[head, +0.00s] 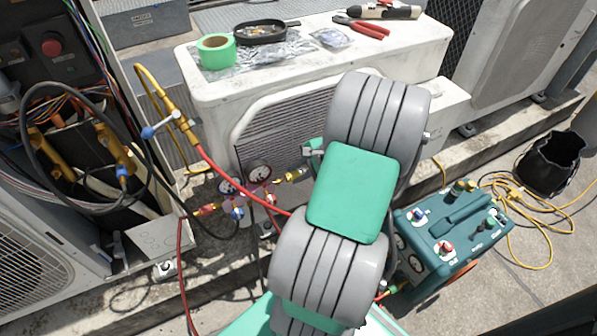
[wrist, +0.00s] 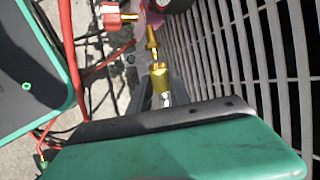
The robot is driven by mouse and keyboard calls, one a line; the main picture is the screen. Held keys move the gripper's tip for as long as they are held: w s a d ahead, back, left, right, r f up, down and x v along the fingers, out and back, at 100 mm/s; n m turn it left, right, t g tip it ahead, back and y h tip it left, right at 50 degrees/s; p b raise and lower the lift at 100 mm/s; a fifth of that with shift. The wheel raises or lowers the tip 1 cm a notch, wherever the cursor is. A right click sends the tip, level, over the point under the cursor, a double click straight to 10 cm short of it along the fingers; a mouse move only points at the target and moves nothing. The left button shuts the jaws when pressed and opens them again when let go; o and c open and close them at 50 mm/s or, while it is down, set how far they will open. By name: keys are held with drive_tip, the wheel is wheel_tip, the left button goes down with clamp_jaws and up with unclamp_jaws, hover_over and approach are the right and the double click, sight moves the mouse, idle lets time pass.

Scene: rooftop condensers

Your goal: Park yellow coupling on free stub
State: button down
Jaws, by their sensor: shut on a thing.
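My gripper (head: 313,150) is mostly hidden behind my arm in the head view. In the wrist view, my gripper (wrist: 168,103) is shut on the yellow coupling (wrist: 161,80), a short brass piece with a silver end towards me. A tapered brass stub (wrist: 152,38) lies in line just beyond it, by the pink manifold body (wrist: 148,14). Coupling and stub look touching or nearly so; I cannot tell whether they are joined. In the head view, a brass fitting (head: 294,175) shows between the gauges and my arm. My fingertips are partly hidden.
The manifold's gauges (head: 258,173) sit before the white condenser (head: 215,105). A red hose (head: 235,183) crosses to the manifold; another red fitting (wrist: 117,17) is close by. A green pump unit (head: 455,235) stands right. The condenser grille (wrist: 265,60) is close to my gripper.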

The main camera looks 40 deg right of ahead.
drive_tip(key=shift+w+a+p, duration=0.15)
drive_tip(key=shift+a+p, duration=0.3)
drive_tip(key=shift+a, duration=0.15)
drive_tip(key=shift+w+a+p, duration=0.15)
drive_tip(key=shift+a+p, duration=0.25)
drive_tip(key=shift+a, duration=0.2)
idle(1.0)
drive_tip(key=c, duration=1.1)
unclamp_jaws()
drive_tip(key=shift+d, duration=0.1)
drive_tip(key=shift+s+d+r, duration=0.1)
drive_tip(key=shift+s+d, duration=0.15)
drive_tip(key=shift+d, duration=0.7)
drive_tip(key=shift+s+d+r, duration=0.1)
drive_tip(key=shift+s+d, duration=0.1)
drive_tip(key=shift+d, duration=0.7)
drive_tip(key=shift+s+d+p, duration=0.25)
drive_tip(key=shift+s+d, duration=0.05)
drive_tip(key=shift+d, duration=0.7)
drive_tip(key=shift+s+d+p, duration=0.25)
drive_tip(key=shift+d, duration=0.7)
